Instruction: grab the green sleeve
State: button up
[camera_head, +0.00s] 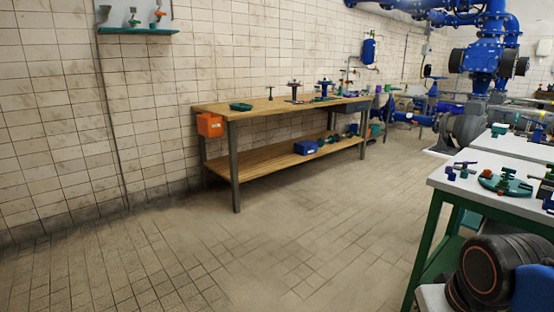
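I cannot tell for sure which thing is the green sleeve; several small green pieces show, too small to make out. A small green piece (134,19) stands on the wall shelf at the upper left. Small green parts (333,138) lie on the wooden bench's lower shelf. A green dish-like piece (505,183) lies on the white-topped table at the right among small blue and purple parts. My gripper is not in view.
The wooden bench (270,168) stands along the tiled wall, with an orange box (210,125) at its left end. The white-topped table (447,184) has green legs. A black round body with orange rings (487,272) fills the lower right. The floor (270,250) between is clear.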

aim_at(503, 182)
jog(key=z, duration=0.4)
jog(key=i+l+z, duration=0.1)
jog(key=z, duration=0.65)
jog(key=i+l, duration=0.05)
